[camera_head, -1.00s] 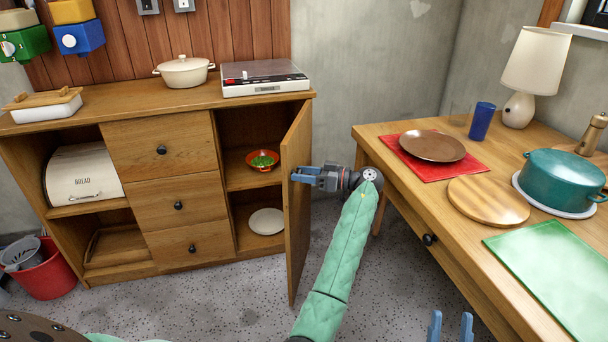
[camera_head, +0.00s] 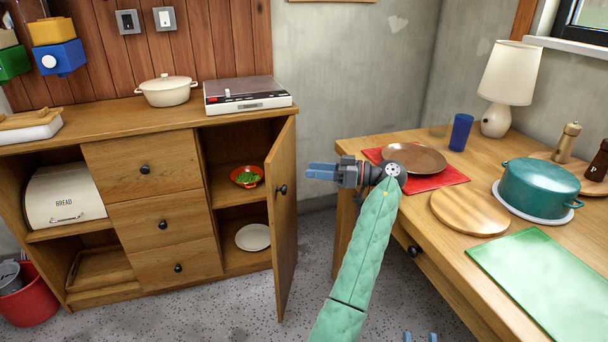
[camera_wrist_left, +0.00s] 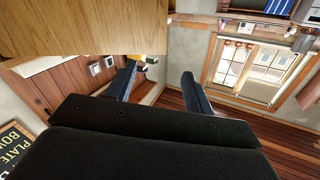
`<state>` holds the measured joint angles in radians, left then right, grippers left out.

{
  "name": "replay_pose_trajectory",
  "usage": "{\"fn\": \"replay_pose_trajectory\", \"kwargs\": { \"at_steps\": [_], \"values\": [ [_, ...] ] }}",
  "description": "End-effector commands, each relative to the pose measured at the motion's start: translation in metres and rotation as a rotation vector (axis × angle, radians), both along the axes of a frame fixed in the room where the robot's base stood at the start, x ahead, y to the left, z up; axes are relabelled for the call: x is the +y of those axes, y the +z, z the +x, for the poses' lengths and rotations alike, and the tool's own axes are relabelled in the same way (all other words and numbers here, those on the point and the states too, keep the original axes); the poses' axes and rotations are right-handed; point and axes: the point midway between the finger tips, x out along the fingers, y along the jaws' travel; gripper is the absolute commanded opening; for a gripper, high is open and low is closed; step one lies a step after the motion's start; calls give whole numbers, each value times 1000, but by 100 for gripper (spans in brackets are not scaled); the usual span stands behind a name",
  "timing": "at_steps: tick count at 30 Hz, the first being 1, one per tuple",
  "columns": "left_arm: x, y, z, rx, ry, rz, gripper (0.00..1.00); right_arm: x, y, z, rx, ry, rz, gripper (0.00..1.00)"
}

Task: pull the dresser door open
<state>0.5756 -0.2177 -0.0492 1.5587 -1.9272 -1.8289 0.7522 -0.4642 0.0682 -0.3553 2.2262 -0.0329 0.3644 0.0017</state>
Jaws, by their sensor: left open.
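The dresser (camera_head: 150,110) stands at the left in the head view. Its right-hand door (camera_head: 283,225) stands swung out, showing the shelves inside. A dark knob (camera_head: 282,190) is on the door's outer face. My left gripper (camera_head: 312,171) is to the right of the door, apart from the knob, with its fingers pointing left towards it. In the left wrist view the fingers (camera_wrist_left: 160,85) are spread with nothing between them, and a wooden panel (camera_wrist_left: 95,25), apparently the door, fills the upper left. Only the fingertips of my right gripper (camera_head: 420,337) show at the bottom edge, apart.
Inside the dresser are a red bowl (camera_head: 246,176) and a white plate (camera_head: 253,237). A table (camera_head: 400,220) on the right holds a teal pot (camera_head: 538,186), a round board (camera_head: 468,212) and a lamp (camera_head: 505,80). Floor is clear between dresser and table.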

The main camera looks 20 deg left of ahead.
Motion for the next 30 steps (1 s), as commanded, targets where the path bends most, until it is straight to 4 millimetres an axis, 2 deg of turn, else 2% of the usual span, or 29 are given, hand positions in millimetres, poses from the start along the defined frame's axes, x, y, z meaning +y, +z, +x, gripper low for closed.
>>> {"fn": "replay_pose_trajectory", "kwargs": {
  "at_steps": [6,16,17,24,25,30],
  "values": [
    [-17,10,-2,0,0,0,52,0,-6,3,24,1,-6,36],
    [-20,12,-2,0,0,0,52,1,-13,3,40,2,-10,36],
    [-20,12,-2,0,0,0,50,1,-13,2,40,2,-9,36],
    [-10,6,9,42,-82,10,3,2,-15,2,51,5,-10,36],
    [-7,4,13,55,-109,14,0,2,-16,2,54,4,-11,36],
    [9,-8,39,139,-300,43,0,3,-23,4,81,6,-18,36]
  ]
}}
